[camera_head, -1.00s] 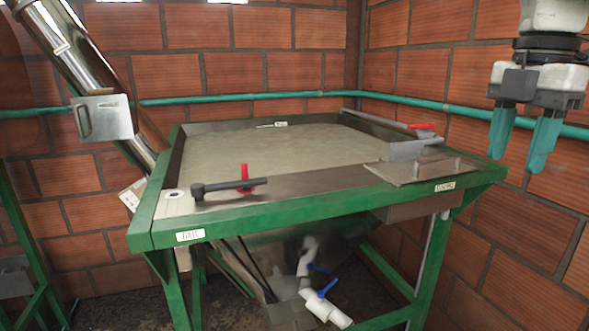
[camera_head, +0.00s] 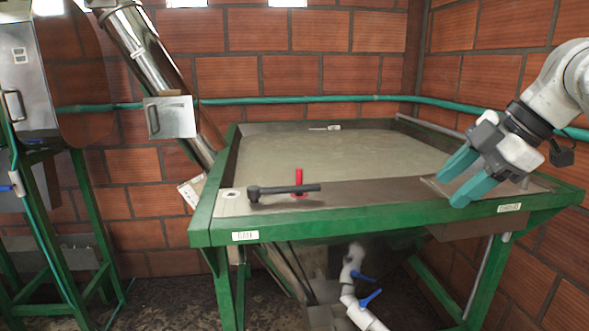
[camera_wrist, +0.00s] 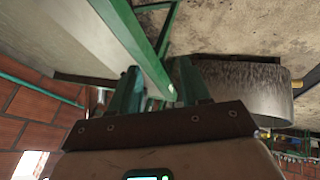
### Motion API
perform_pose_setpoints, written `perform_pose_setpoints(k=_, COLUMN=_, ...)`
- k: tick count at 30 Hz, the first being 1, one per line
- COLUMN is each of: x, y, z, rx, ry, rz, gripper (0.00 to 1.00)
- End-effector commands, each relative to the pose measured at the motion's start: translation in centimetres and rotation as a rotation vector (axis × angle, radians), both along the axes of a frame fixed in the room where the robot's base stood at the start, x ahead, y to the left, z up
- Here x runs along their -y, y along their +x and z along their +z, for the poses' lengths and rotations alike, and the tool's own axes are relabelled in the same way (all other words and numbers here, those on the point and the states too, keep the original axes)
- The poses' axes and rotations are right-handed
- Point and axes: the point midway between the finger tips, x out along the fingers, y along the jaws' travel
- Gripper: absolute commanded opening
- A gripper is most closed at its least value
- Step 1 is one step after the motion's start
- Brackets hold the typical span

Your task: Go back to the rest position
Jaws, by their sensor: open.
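My gripper (camera_head: 467,180) is at the right in the head view, tilted down and to the left, with its two teal fingers apart and nothing between them. In that view it overlaps the right front corner of the green-framed basin (camera_head: 400,222); I cannot tell how near it is. The wrist view shows the fingers (camera_wrist: 158,88) apart too, with a green frame bar beyond them.
A black-handled lever (camera_head: 285,190) and a red handle (camera_head: 299,180) are at the basin's front. White pipes with blue valves (camera_head: 371,298) are below. A steel tube (camera_head: 150,50) slants at the left, beside a green-legged machine (camera_head: 25,90). Brick walls enclose the back and right.

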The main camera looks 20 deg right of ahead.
Motion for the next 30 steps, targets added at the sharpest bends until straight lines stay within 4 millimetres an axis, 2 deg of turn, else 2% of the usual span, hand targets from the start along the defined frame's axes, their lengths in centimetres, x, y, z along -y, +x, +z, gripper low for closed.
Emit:
perform_pose_setpoints(k=3, x=-2.2, y=2.4, z=-2.1, rx=0.043, ry=0.114, rz=-0.043, gripper=0.47)
perform_pose_setpoints(k=9, x=-5.4, y=5.3, z=-6.5, rx=0.064, ry=0.291, rz=-0.156, gripper=0.47)
perform_pose_setpoints(k=17, x=-10.1, y=6.6, z=-14.4, rx=-0.003, ry=0.483, rz=-0.347, gripper=0.47)
perform_pose_setpoints(k=23, x=-13.7, y=5.1, z=-21.7, rx=-0.114, ry=0.572, rz=-0.521, gripper=0.47)
perform_pose_setpoints(k=26, x=-15.4, y=3.4, z=-25.5, rx=-0.181, ry=0.59, rz=-0.613, gripper=0.47)
perform_pose_setpoints(k=30, x=-17.4, y=-0.3, z=-31.0, rx=-0.284, ry=0.575, rz=-0.749, gripper=0.47)
